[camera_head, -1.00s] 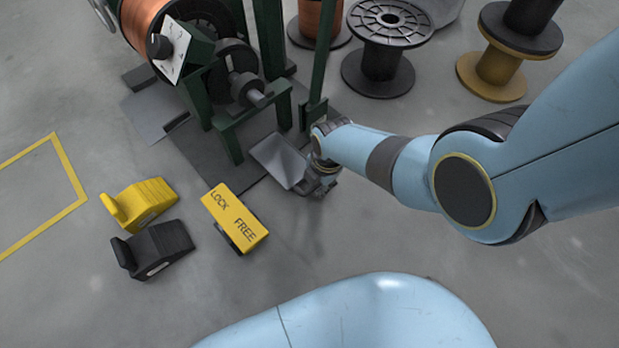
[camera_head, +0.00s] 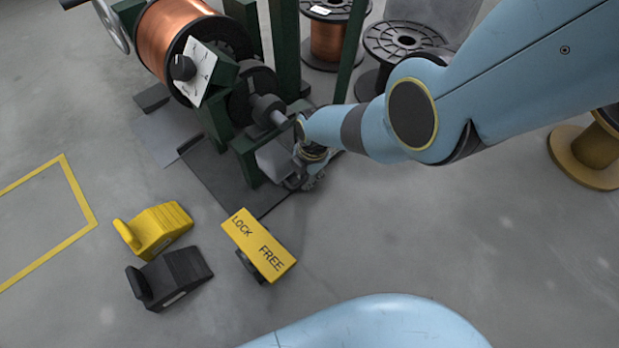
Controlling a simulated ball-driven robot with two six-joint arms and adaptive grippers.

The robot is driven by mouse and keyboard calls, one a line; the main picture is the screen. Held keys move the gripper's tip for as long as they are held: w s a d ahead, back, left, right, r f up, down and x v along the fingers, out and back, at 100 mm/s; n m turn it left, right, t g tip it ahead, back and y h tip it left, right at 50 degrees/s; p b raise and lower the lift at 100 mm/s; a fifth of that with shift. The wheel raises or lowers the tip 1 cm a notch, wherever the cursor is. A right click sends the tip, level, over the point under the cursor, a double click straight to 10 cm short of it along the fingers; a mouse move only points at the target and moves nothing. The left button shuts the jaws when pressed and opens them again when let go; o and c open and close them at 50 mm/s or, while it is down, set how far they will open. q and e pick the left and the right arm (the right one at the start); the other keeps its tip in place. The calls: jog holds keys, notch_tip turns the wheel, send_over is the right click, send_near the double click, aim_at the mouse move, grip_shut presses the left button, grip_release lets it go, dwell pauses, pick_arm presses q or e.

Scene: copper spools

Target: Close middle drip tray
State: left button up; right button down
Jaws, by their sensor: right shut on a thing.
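A grey metal drip tray (camera_head: 272,161) sits low under the green stand, at the foot of its front frame. Part of it is hidden behind the frame and my right gripper. My right gripper (camera_head: 304,182) is at the tray's near right edge and is shut on it. The fingertips are small and partly hidden by the wrist. Another grey tray plate (camera_head: 158,136) lies on the left side of the stand. My left gripper is not in view.
The green stand (camera_head: 240,148) holds a copper spool (camera_head: 168,42). A yellow LOCK/FREE block (camera_head: 258,244), a yellow wedge (camera_head: 158,228) and a black wedge (camera_head: 172,277) lie in front. Spools (camera_head: 398,40) stand behind my right arm. The floor at lower right is clear.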

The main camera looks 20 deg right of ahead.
jog(key=shift+w+r, duration=0.1)
jog(key=shift+w, duration=0.2)
jog(key=c, duration=1.3)
grip_release()
jog(key=shift+c, duration=0.2)
jog(key=shift+a, duration=0.1)
jog(key=shift+s, duration=0.1)
notch_tip(320, 180, up, 12)
jog(key=s, duration=0.1)
jog(key=shift+s+d+f, duration=0.2)
jog(key=shift+s+d, duration=0.2)
jog(key=shift+s, duration=0.1)
